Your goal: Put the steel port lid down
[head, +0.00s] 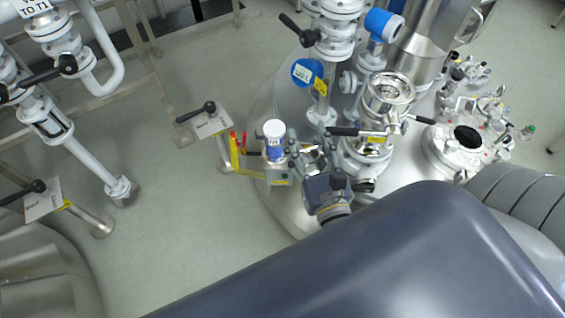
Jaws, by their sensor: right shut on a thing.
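My right gripper (315,164) is at the middle of the head view, beyond my large dark arm link. It is shut on a shiny metal piece, which I take to be the steel port lid (312,155). The lid is small here and partly hidden by the gripper, so its full outline is not clear. It shows just right of a white-capped jar with a blue label (274,141). I cannot tell whether the lid touches anything below. An open round port (467,138) with a dark hole is on the vessel top at the right. My left gripper is not in view.
The jar and red and yellow marker-like items (235,150) stand on a small holder (279,178) at the vessel's left edge. Valves, pipes and a sight glass (388,92) crowd the vessel top. Open floor (190,250) lies left; piping (92,155) stands farther left.

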